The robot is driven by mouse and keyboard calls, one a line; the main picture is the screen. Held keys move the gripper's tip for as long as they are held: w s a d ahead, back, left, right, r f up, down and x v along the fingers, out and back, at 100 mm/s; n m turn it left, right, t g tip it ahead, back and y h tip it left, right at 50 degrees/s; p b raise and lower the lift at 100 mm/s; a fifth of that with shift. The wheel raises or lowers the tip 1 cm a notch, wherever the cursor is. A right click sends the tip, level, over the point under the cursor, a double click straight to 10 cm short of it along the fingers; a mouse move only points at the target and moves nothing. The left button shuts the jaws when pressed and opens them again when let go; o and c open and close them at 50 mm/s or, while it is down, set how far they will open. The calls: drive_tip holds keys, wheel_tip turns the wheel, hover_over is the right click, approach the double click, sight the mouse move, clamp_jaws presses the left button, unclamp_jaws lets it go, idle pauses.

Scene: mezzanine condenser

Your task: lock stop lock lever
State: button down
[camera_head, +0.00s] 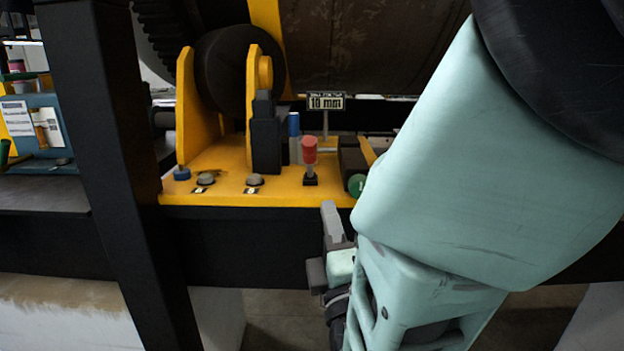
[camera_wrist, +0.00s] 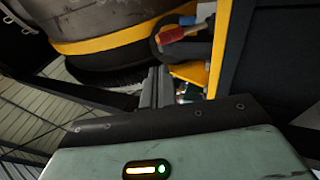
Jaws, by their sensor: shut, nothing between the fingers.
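A short lever with a red knob (camera_head: 309,150) stands upright on a black base on the yellow machine deck. It is likely the stop lock lever, but I see no label naming it. In the wrist view a red handle-like part (camera_wrist: 172,36), probably the same lever, lies beyond the fingers, up and to the right. My gripper (camera_head: 331,222) is in front of the deck's front edge, below and slightly right of the lever, apart from it. In the wrist view its fingers (camera_wrist: 155,88) are together with nothing between them.
On the yellow deck (camera_head: 230,180) are two grey round buttons (camera_head: 254,180), a blue cylinder (camera_head: 294,125), a green round knob (camera_head: 356,185) and a sign reading 10 min (camera_head: 326,101). A black post (camera_head: 100,150) stands at left. My arm hides the deck's right part.

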drive_tip(key=p, duration=0.5)
approach(311, 146)
drive_tip(key=x, duration=0.5)
drive_tip(key=shift+w+r, duration=0.1)
drive_tip(key=shift+r, duration=0.05)
drive_tip(key=shift+p+x, duration=0.55)
drive_tip(key=shift+x, duration=0.3)
drive_tip(key=shift+w, duration=0.1)
